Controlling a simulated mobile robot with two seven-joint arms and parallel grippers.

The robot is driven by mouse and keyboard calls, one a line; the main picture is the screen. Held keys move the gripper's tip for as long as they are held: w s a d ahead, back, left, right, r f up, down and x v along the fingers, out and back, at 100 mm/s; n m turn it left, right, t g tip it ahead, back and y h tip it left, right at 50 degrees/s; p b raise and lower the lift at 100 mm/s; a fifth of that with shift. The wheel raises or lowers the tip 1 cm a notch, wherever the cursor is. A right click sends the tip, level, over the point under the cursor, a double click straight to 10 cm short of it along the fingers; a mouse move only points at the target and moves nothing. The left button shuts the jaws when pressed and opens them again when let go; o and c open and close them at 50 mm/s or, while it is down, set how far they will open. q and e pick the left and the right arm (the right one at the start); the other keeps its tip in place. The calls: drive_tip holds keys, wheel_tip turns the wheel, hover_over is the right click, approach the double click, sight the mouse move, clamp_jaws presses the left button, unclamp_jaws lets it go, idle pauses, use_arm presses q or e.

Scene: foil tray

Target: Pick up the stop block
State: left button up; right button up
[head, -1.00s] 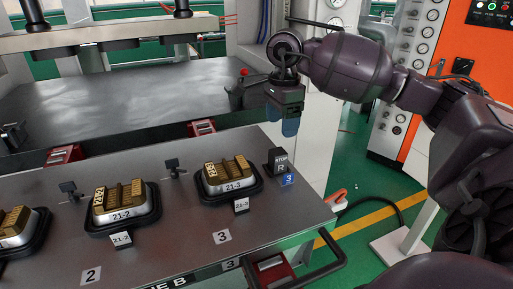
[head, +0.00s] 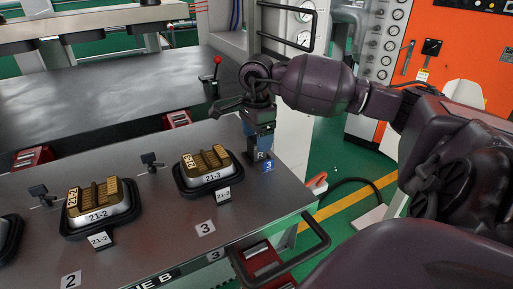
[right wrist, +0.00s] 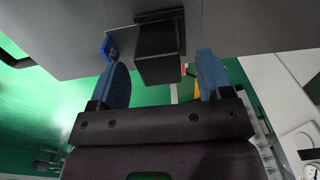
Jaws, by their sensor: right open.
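The stop block (head: 262,155) is a small dark block with a white "R" on its face, at the right end of the grey table. In the right wrist view the dark block (right wrist: 158,55) shows between my fingers, with gaps on both sides. My right gripper (head: 261,137) points down over the block and hides its upper part. Its blue fingertips (right wrist: 163,75) are apart, and nothing is gripped. My left gripper is out of view.
A blue "3" tag (head: 268,166) sits beside the block. A black tray with brass-topped piece 21-3 (head: 206,168) lies to its left, and piece 21-2 (head: 101,203) farther left. A black handle (head: 311,247) sticks out at the table's front right corner.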

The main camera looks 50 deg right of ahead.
drive_tip(key=shift+f, duration=0.85)
drive_tip(key=shift+r, duration=0.1)
clamp_jaws()
